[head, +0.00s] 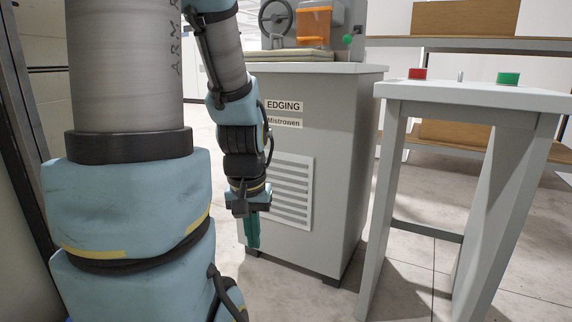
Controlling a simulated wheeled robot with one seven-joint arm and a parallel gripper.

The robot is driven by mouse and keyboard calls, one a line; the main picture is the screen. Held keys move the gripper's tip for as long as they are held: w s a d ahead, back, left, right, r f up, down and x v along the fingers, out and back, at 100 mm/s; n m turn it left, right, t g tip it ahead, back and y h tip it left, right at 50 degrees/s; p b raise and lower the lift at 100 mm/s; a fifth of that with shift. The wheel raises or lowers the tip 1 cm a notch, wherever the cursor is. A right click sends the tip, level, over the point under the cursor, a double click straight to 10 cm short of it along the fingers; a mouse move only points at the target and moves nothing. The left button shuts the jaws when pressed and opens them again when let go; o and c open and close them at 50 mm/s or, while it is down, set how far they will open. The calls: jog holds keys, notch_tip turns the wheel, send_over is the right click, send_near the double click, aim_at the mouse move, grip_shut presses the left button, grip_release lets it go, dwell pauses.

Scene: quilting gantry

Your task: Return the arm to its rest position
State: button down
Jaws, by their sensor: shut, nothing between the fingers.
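My arm comes down from the top left of the head view, with its light blue and grey links large in front. My gripper (252,238) hangs at the arm's end with its green fingers pointing down and pressed together. Nothing shows between the fingers. It is in front of the left side of the grey cabinet labelled EDGING (331,204). I cannot tell how far it is from the cabinet.
A white-topped stand (475,95) on the right bears a red button (417,74) and a green button (508,79). Shelves with cardboard boxes (465,17) are behind it. A machine with a handwheel (275,17) sits on the cabinet. Floor (300,292) shows in front.

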notch_tip(320, 180, up, 33)
jog(key=p, duration=3)
jog(key=shift+f+p, duration=0.2)
jog(key=shift+p, duration=0.1)
